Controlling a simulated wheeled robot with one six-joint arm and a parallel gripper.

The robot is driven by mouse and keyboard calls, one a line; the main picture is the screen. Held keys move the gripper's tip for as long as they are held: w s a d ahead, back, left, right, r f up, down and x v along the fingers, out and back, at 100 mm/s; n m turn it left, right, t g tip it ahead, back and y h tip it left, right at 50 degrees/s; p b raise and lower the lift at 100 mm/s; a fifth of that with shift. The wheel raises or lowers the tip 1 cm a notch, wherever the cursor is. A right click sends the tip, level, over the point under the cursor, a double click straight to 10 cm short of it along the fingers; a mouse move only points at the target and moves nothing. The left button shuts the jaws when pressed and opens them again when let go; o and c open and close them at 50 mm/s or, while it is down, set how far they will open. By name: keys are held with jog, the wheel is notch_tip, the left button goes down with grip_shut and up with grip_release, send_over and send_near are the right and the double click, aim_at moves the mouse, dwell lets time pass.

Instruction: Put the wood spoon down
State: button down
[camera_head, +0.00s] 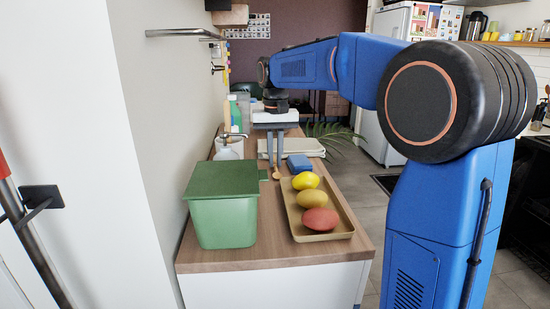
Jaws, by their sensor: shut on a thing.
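My gripper (275,164) points straight down over the wooden counter (230,258), with its two dark fingers close together. The rest of the spoon is hidden or too small to make out. I cannot tell whether the spoon touches the counter.
A green lidded bin (222,215) stands at the front left of the counter. A tan tray (344,232) holds a yellow, a brown and a red item. A blue block (299,163) lies behind it.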

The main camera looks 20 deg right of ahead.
jog(key=shift+f, duration=0.2)
jog(key=c, duration=1.8)
grip_release()
jog(key=shift+r, duration=0.1)
